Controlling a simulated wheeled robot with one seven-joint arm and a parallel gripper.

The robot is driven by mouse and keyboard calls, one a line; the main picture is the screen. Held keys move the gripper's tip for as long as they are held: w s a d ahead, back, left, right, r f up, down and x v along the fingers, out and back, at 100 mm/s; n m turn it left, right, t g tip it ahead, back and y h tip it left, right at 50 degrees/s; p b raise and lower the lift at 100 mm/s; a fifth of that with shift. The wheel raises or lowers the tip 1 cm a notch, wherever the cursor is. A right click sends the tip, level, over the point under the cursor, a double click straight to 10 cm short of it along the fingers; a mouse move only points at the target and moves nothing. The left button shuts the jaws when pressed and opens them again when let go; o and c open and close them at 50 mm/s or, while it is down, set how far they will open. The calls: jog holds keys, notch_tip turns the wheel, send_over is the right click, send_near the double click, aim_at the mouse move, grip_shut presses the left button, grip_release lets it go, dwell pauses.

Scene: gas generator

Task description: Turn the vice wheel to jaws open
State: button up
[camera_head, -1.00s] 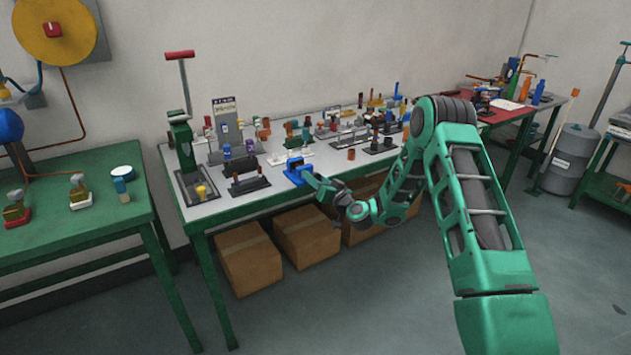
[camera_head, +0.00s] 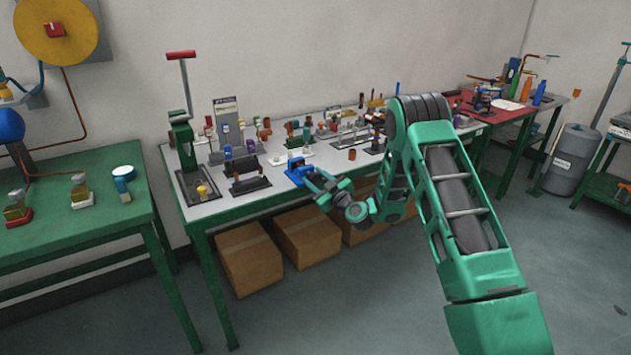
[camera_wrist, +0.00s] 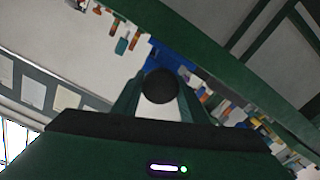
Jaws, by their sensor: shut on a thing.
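The blue vice (camera_head: 296,171) sits at the front edge of the grey-topped bench. In the wrist view its blue body (camera_wrist: 168,52) shows beyond a dark round wheel (camera_wrist: 161,85). My gripper (camera_head: 310,180) reaches the vice from the front right, at the bench edge. In the wrist view its two fingers stand on either side of the wheel, and it is shut on the wheel. The wheel is too small to make out in the head view. The gap between the vice jaws cannot be made out.
Many small fixtures and parts crowd the bench behind the vice, including a black stand (camera_head: 247,173) to its left. Cardboard boxes (camera_head: 308,236) stand under the bench. A green table (camera_head: 80,232) is at the left. The floor in front is clear.

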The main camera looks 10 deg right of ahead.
jog(key=shift+w+d+r+n, duration=0.15)
jog(key=shift+d+n, duration=0.1)
jog(key=shift+n, duration=0.35)
jog(key=o, duration=1.1)
jog(key=shift+c, duration=0.2)
jog(key=shift+a, duration=0.1)
jog(key=shift+s, duration=0.5)
jog(key=v, duration=0.9)
jog(key=shift+s+d, duration=0.25)
jog(key=shift+r, duration=0.1)
